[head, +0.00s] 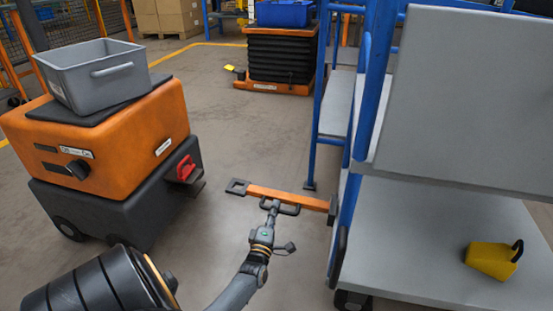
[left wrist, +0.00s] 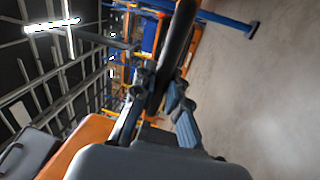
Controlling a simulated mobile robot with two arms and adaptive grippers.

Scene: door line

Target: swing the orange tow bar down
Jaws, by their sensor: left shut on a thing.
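The orange tow bar (head: 285,197) sticks out to the left from the lower front of the blue-framed cart (head: 372,90) in the head view. It has a dark square eye (head: 237,187) at its free end and a dark loop handle (head: 290,210) on its near side. It looks roughly level; its height above the floor is hard to judge. My left gripper (head: 271,205) is shut on the handle, near its left part. In the left wrist view, a dark bar (left wrist: 177,45) runs between the fingers (left wrist: 162,88). My right gripper is not in view.
An orange and black tug (head: 100,150) with a red hitch (head: 185,168) and a grey bin (head: 95,72) stands at the left. A yellow object (head: 490,262) lies on the cart's lower shelf. A black bellows lift (head: 283,55) stands behind. Floor around the bar is clear.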

